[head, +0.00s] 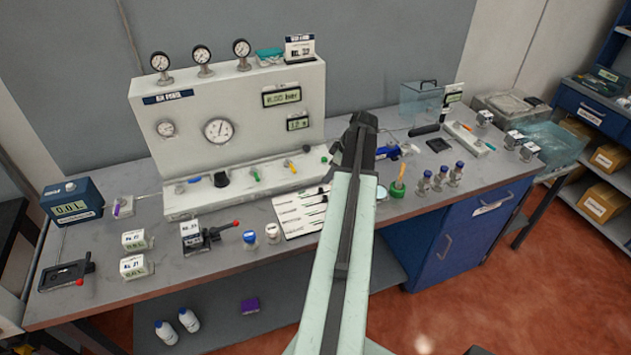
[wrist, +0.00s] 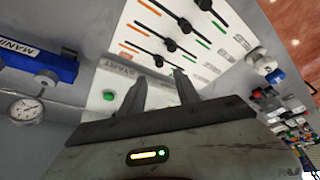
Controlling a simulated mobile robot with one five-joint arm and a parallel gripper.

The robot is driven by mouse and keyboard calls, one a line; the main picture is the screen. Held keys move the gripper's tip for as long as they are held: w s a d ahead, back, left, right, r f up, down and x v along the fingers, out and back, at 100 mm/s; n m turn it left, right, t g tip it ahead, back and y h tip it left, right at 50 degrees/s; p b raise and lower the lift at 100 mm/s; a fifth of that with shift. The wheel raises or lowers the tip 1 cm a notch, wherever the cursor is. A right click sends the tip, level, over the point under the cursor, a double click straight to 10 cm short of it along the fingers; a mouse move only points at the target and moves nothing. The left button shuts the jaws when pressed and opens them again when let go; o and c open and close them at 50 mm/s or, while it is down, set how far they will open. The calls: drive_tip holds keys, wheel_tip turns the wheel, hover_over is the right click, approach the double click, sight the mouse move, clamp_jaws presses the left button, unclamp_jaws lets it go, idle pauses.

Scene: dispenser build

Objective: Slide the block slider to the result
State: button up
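A white slider panel (head: 296,214) lies flat at the front middle of the bench, partly hidden by my arm. In the wrist view the panel (wrist: 225,62) fills the upper middle, with several black sliders (wrist: 171,45) on slots with orange and green marks. The labels are too small to read, so I cannot tell which is the block slider or the result position. My gripper (wrist: 160,79) shows two separate dark fingers, open with nothing between them. The fingers overlap the panel's edge in the picture; contact is not clear.
A white gauge panel (head: 240,118) stands behind the slider panel, with knobs along its base. Blue-capped (head: 249,237) and white-capped (head: 273,232) jars stand left of the slider panel. A lever device (head: 200,238) is further left. Bottles (head: 424,182) stand to the right.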

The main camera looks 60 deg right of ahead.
sight(321, 189)
drive_tip(key=b+x, duration=0.7)
drive_tip(key=x, duration=0.1)
drive_tip(key=shift+r, duration=0.1)
clamp_jaws()
drive_tip(key=shift+s, duration=0.1)
idle(1.2)
